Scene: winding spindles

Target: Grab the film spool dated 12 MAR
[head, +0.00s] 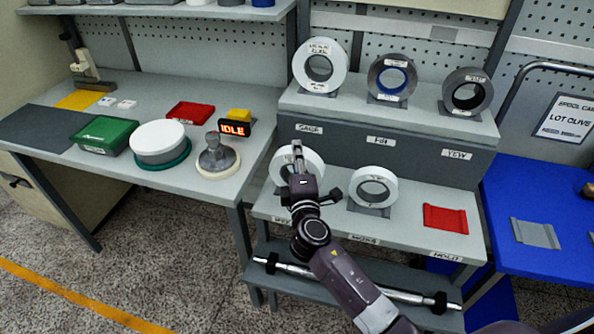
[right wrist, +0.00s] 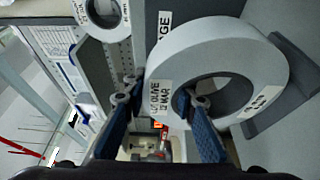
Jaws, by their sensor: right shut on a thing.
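A white film spool (right wrist: 222,45) stands in a grey cradle in the right wrist view. Its label reads LOT OLIVE 12 MAR. My right gripper (right wrist: 163,102) is shut on the spool's ring, with one blue-padded finger outside the rim and the other in the hole. In the head view this spool (head: 313,161) is at the left of the lower shelf, partly hidden by my right gripper (head: 297,158). My left gripper is not in view.
Another white spool (head: 373,199) and an empty red cradle (head: 445,218) are to the right. Three spools, white (head: 301,65), grey with blue core (head: 376,77) and dark grey (head: 455,91), stand on the upper shelf (head: 430,118). A bench holds an IDLE display (head: 235,128).

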